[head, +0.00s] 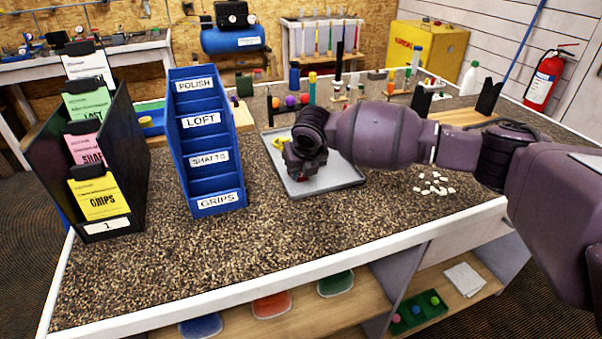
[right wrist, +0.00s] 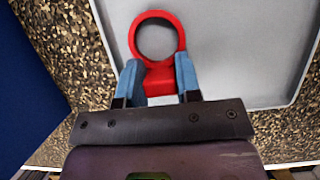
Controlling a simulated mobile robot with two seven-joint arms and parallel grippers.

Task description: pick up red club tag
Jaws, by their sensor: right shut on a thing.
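The red club tag (right wrist: 158,74) shows in the right wrist view, with a round ring at its far end and a narrower body. My right gripper (right wrist: 157,63) has its two blue fingers closed on both sides of that body, and the ring sticks out beyond the fingertips. The grey tray (right wrist: 225,50) lies behind the tag. In the head view my right gripper (head: 303,172) is low over the left part of the tray (head: 345,184), and the tag is mostly hidden by the gripper. My left gripper is not in view.
A blue labelled rack (head: 207,172) stands left of the tray. A black file holder (head: 112,180) with coloured cards is at the far left. A yellow item (head: 280,142) shows behind my gripper. White pieces (head: 433,186) lie to the right. The front of the bench is clear.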

